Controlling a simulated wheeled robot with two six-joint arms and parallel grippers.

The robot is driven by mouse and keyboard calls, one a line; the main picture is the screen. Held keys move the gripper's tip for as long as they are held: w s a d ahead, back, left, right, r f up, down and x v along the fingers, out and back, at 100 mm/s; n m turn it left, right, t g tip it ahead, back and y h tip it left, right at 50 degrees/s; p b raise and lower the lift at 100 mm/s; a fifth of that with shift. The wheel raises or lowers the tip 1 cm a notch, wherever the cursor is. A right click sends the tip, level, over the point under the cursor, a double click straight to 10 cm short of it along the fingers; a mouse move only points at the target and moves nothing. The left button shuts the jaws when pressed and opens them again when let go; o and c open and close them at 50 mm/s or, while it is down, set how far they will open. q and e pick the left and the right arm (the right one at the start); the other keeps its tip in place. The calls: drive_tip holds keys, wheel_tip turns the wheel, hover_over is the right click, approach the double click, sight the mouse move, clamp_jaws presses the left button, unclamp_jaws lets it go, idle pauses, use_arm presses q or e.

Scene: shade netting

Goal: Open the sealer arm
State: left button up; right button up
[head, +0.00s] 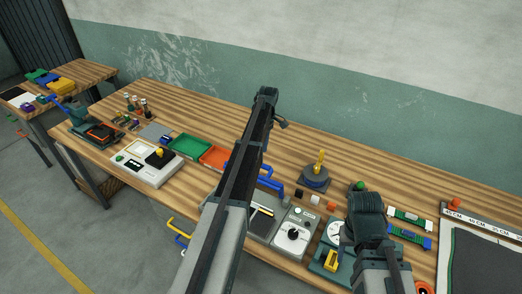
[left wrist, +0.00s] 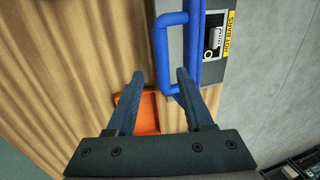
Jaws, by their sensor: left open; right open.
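The sealer (head: 293,235) stands near the front edge of the bench, with a dial on its control panel. Its bright blue arm handle (head: 270,183) shows partly behind my left arm. In the left wrist view the handle (left wrist: 161,50) is a squared loop beside a grey bar with a yellow "HOT BARS" label (left wrist: 229,30). My left gripper (left wrist: 160,78) is open, with the loop's outer bar appearing between its fingertips; contact cannot be told. The head view hides this gripper behind my arm. My right gripper (head: 367,215) is over the bench right of the sealer, its fingers indistinct.
A green tray (head: 190,146) and an orange tray (head: 215,157) lie left of my left arm. A framed dark mat (head: 480,260) lies at the right.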

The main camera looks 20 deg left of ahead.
use_arm(q)
drive_tip(key=p+v, duration=0.6)
drive_tip(key=v, duration=0.2)
drive_tip(key=shift+p, duration=0.3)
use_arm(e)
wheel_tip(320, 180, up, 8)
use_arm(q)
drive_tip(key=shift+f, duration=0.1)
use_arm(e)
drive_tip(key=shift+f, duration=0.15)
